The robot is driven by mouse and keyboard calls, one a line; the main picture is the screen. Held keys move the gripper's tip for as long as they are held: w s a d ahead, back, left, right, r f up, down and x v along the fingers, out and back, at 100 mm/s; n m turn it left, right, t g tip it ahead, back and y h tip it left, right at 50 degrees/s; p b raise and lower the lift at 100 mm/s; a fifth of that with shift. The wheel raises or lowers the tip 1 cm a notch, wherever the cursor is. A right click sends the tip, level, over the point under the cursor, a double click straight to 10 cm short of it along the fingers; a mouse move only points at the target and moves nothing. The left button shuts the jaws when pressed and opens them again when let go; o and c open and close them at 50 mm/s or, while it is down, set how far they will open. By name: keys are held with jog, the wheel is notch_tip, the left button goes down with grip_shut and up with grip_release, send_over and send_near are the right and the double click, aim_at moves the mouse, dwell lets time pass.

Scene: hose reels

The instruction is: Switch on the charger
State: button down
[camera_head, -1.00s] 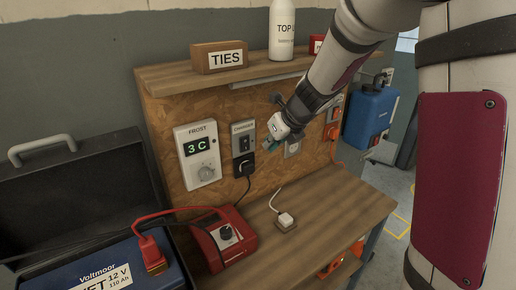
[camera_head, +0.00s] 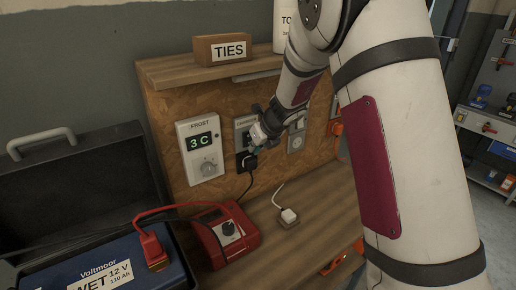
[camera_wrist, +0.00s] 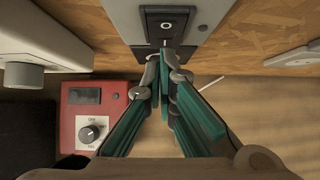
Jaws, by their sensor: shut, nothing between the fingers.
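The grey wall panel labelled CHARGER (camera_head: 239,127) is on the chipboard, partly hidden by my gripper. It also shows at the top of the wrist view (camera_wrist: 205,14), with a black switch (camera_wrist: 167,24) in its face. A black plug (camera_head: 247,162) with a cable sits low on the panel. The red charger box (camera_head: 213,256) stands on the bench below; it shows at the lower left of the wrist view (camera_wrist: 82,118), its knob (camera_wrist: 91,132) facing up. My gripper (camera_wrist: 165,62) is shut and empty, fingertips just below the switch; I cannot tell whether they touch.
The FROST thermostat (camera_head: 196,165) is just left of the panel, and another wall fitting (camera_head: 296,141) is to the right. A shelf (camera_head: 180,73) with a TIES box (camera_head: 222,47) juts out above. A small white block (camera_head: 289,216) lies on the bench. The battery (camera_head: 125,270) stands at the lower left.

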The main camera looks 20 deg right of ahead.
jog(key=shift+w+f, duration=0.1)
jog(key=shift+w+a+f, duration=0.15)
jog(key=shift+w, duration=0.15)
dwell(0.3)
jog(key=shift+r+p, duration=0.3)
jog(key=shift+r, duration=0.65)
